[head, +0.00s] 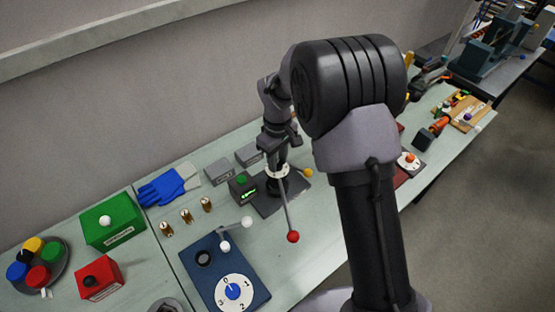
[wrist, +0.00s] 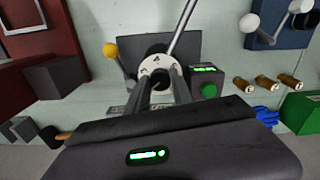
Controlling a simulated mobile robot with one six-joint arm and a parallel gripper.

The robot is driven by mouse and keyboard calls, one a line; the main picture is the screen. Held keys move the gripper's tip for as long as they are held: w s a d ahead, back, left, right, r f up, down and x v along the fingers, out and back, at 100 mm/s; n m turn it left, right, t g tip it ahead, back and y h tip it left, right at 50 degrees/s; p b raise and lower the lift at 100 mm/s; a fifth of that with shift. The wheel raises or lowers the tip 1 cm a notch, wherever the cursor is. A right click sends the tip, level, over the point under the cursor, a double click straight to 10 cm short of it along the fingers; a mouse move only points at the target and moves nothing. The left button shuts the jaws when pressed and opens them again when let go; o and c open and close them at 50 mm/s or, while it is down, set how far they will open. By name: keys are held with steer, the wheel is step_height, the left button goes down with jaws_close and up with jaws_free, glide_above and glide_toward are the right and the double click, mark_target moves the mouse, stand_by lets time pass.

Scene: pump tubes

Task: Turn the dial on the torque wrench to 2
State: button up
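The torque wrench seems to be the device on a dark base plate (head: 268,207), with a white dial (head: 278,171), a rod ending in a red ball (head: 293,237) and a yellow ball (head: 308,173). In the wrist view the white dial (wrist: 148,65) shows dark marks too small to read surely, around a dark centre. My gripper (wrist: 160,78) points down at the dial, one finger on each side of the dark centre. The fingers are apart; whether they press on it is hidden. In the head view the gripper (head: 279,152) is just above the dial.
A small box with green display and button (head: 242,187) stands close left. A blue box (head: 217,262) carries a numbered white dial and a white-balled lever in front. Brass fittings (head: 186,216), blue gloves (head: 168,188) and green (head: 110,218) and red (head: 98,279) boxes lie left.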

mark_target(278, 163)
steer(key=o, duration=0.4)
steer(key=shift+o, duration=0.2)
step_height(278, 163, up, 17)
steer(key=p, duration=0.4)
steer(key=shift+r, duration=0.2)
steer(key=s+d+r+m+t+y+b, duration=0.1)
steer(key=s+d+m+t+b, duration=0.2)
steer(key=s+b, duration=0.5)
steer(key=s+d+m+t+y+b, duration=0.1)
steer(key=s+d+m+b, duration=0.35)
steer(key=s, duration=0.75)
steer(key=s+f+m+t+b, duration=0.1)
steer(key=s+f+m, duration=0.4)
steer(key=s, duration=0.2)
steer(key=shift+a+f+t+b, duration=0.2)
steer(key=shift+a+t+b, duration=0.1)
steer(key=shift+a+t, duration=0.1)
